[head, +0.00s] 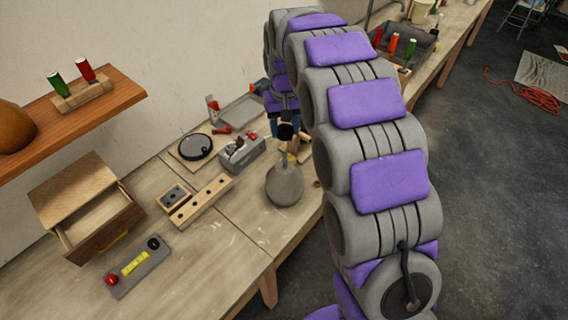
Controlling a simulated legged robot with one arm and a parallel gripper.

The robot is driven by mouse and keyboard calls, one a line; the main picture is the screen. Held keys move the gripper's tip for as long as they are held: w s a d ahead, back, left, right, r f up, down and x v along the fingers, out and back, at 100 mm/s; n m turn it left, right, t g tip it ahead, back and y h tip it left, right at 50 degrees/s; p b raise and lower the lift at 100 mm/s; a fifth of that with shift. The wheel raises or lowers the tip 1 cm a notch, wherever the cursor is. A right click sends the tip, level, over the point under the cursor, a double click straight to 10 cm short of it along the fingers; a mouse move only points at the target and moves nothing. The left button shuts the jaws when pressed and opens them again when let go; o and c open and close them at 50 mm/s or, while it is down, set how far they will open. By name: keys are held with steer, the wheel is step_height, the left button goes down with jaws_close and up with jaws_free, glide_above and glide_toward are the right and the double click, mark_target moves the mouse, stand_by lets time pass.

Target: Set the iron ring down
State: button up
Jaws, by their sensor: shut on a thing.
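My gripper (283,122) is at the end of my purple and grey arm, low over the far part of the workbench. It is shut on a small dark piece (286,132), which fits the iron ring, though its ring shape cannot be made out. The fingers are small and partly hidden by my arm. A grey pear-shaped vessel with a narrow neck (284,185) stands just below and in front of the gripper in the picture. I cannot tell whether the dark piece touches its neck.
A black-rimmed round piece (195,146) lies on a board, left of a grey box (242,153). A drilled wooden strip (201,200), an open drawer box (87,205) and a grey plate with a yellow part (136,264) are nearer. Bare bench (215,270) lies in front.

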steer(key=shift+r, duration=0.4)
